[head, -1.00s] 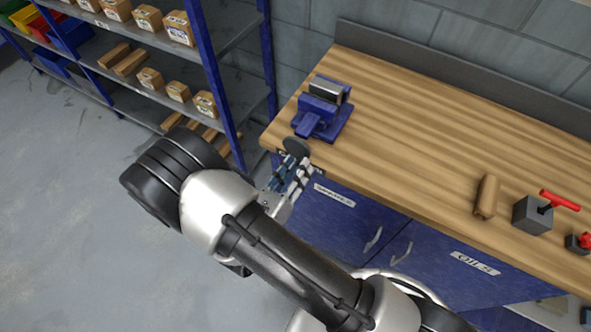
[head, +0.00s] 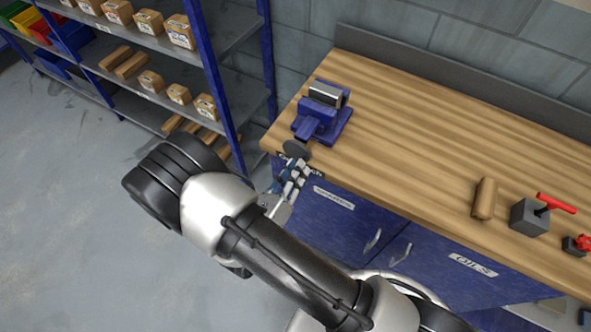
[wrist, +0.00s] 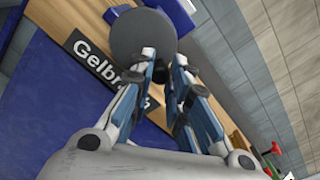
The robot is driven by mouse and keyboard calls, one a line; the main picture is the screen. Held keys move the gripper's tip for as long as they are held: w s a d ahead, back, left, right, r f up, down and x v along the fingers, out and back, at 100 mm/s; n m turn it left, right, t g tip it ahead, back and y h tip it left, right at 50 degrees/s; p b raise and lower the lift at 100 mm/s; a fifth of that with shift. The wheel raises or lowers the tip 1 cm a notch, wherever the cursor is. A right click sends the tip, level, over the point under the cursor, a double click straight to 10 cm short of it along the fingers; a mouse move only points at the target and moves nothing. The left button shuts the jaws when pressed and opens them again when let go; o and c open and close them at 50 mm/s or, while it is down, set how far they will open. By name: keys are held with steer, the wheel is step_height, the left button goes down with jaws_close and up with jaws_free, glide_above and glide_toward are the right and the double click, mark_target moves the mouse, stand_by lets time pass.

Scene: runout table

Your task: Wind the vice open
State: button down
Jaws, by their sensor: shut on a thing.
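The blue vice (head: 318,124) with pale metal jaws (head: 325,94) stands on the near left corner of the bench. A round grey disc (head: 296,149) sits at its near end, by the bench's front edge. The disc is large in the wrist view (wrist: 141,36), where a small part of the vice's blue body (wrist: 172,14) shows beyond it. My gripper (head: 294,168) is just in front of the disc. In the wrist view my gripper (wrist: 158,68) is shut on a dark knob at the disc's lower edge. The fingers partly hide the knob. The jaw gap is too small to judge.
The wooden bench top (head: 400,130) is clear right of the vice. A wooden cylinder (head: 485,198), a grey block with a red handle (head: 530,217) and a red knob (head: 583,242) lie farther right. Blue cabinets (head: 340,215) are below; a shelf rack (head: 215,65) stands left.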

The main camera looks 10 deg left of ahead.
steer(key=shift+r+n, duration=0.3)
steer(key=shift+n, duration=0.6)
steer(key=shift+a+r+n+p, duration=0.1)
steer(key=shift+r+n+p, duration=0.2)
steer(key=shift+n+p, duration=0.4)
steer(key=shift+w+a+r+n+p, duration=0.15)
steer(key=shift+n+p, duration=0.3)
steer(key=shift+n, duration=0.55)
steer(key=shift+a+r+n+p, duration=0.1)
steer(key=shift+r+n+p, duration=0.25)
steer(key=shift+n+p, duration=0.45)
steer(key=shift+a+n, duration=0.1)
steer(key=shift+n, duration=0.8)
